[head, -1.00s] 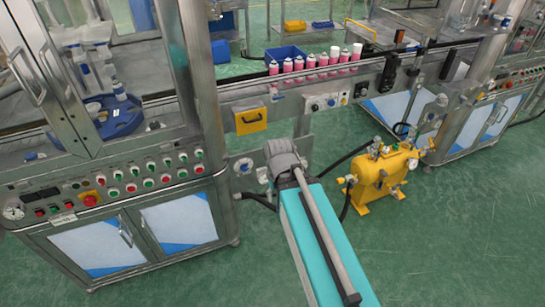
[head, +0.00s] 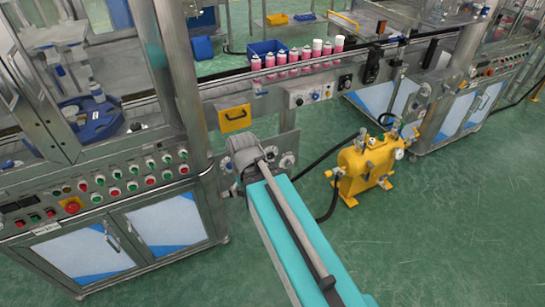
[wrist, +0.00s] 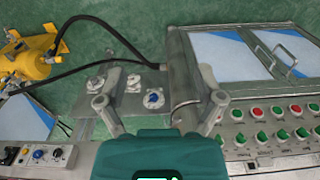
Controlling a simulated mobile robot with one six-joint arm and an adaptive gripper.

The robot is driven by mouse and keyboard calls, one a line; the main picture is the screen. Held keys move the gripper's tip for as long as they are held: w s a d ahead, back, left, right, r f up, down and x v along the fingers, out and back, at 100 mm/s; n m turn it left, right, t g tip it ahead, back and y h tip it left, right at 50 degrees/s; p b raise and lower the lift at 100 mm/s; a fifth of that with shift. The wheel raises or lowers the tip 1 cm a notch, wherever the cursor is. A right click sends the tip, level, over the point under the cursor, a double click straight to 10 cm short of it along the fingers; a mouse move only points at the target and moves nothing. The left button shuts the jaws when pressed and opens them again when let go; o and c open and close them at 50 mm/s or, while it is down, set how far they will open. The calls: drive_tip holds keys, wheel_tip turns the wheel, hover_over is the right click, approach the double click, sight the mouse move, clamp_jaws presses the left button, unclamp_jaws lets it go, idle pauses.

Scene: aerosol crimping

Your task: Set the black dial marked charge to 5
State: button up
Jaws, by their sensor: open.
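A small panel with dials on the conveyor's front carries a black dial (head: 299,101) and a blue knob (head: 315,96) beside it. The lettering is too small to read, so I cannot tell if this dial is marked charge, nor its setting. The same panel seems to show at the lower left of the wrist view, with a blue knob (wrist: 38,154). My gripper (wrist: 153,88) is open and empty, its fingers spread across a metal plate with several round fittings, one blue-centred (wrist: 153,99). In the head view my arm partly hides the gripper.
A cabinet with rows of red and green buttons (head: 133,186) stands left of my gripper. A yellow tank (head: 365,165) with a black hose (head: 318,160) stands to the right. Several pink cans (head: 293,64) line the conveyor.

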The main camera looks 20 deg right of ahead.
drive_tip(key=w+a+f+n+t+y+b, duration=0.1)
drive_tip(key=w+f+n+t+y+b, duration=0.2)
drive_tip(key=w+f+b, duration=0.8)
drive_tip(key=m+t+h+b, duration=0.35)
drive_tip(key=t+b, duration=1.15)
drive_tip(key=b, duration=2.5)
approach(271, 156)
drive_tip(key=s, duration=0.3)
drive_tip(key=shift+s+d+m+y, duration=0.15)
drive_tip(key=shift+d+m+y, duration=0.1)
drive_tip(key=shift+d+y, duration=0.2)
drive_tip(key=w, duration=1.4)
drive_tip(key=shift+a, duration=0.25)
